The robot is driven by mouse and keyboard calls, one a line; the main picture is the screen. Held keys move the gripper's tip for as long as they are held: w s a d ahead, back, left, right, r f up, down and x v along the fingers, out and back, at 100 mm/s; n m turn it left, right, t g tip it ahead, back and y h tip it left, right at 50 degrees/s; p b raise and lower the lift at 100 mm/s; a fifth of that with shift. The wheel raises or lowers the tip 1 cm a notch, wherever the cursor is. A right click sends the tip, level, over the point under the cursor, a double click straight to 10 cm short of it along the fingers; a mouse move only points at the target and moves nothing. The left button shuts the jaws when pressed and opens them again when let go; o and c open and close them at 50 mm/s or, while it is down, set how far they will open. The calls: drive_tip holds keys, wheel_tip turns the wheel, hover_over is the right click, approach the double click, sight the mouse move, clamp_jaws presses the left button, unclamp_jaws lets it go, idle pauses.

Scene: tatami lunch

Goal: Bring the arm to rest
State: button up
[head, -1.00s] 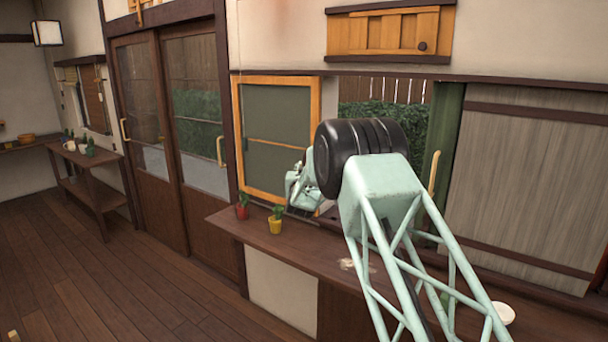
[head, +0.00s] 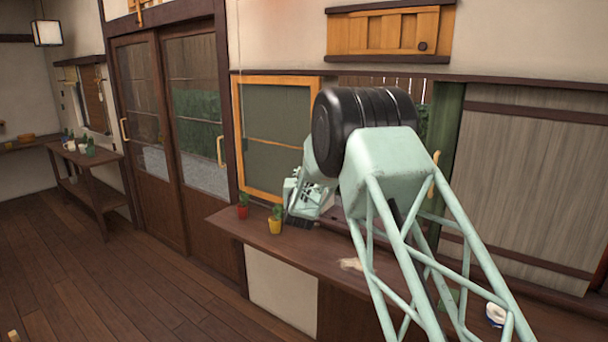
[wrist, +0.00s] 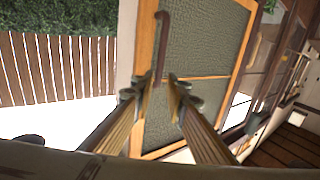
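My gripper (head: 298,208) shows small in the head view, in front of the wooden-framed window panel (head: 273,170) and just above the counter. It is partly hidden by my own arm.
On the counter (head: 325,256) stand a red pot (head: 242,212) and a yellow pot (head: 275,226) with plants, left of my gripper. A white cup-like thing (head: 495,314) sits at the right. A fence (wrist: 45,70) shows outside.

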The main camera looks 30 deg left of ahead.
idle(0.4)
drive_tip(key=s+d+r+g+h, duration=0.15)
drive_tip(key=s+d+r, duration=0.35)
drive_tip(key=d, duration=0.6)
drive_tip(key=s+d+r+m+g, duration=0.1)
drive_tip(key=s+d+r+g, duration=0.1)
drive_tip(key=d+r, duration=0.65)
drive_tip(key=s+d+r+g+h, duration=0.1)
drive_tip(key=s+d+r, duration=0.25)
drive_tip(key=d, duration=0.95)
drive_tip(key=s+d+r+m+g+h, duration=0.1)
drive_tip(key=s+d+r+g+h, duration=0.15)
drive_tip(key=s+d, duration=1.8)
drive_tip(key=s+d+f+m+g, duration=0.1)
drive_tip(key=s+d+f, duration=0.2)
drive_tip(key=s, duration=1.1)
drive_tip(key=s+d+f+m+g+h, duration=0.1)
drive_tip(key=s+d+f, duration=0.3)
drive_tip(key=s+d, duration=0.5)
drive_tip(key=s+d+f+g+h, duration=0.1)
drive_tip(key=s+d+f+g, duration=0.2)
drive_tip(key=s, duration=1.8)
drive_tip(key=d, duration=0.3)
drive_tip(key=shift+d+f+m, duration=0.15)
drive_tip(key=shift+f+m, duration=0.05)
drive_tip(key=shift+m, duration=0.2)
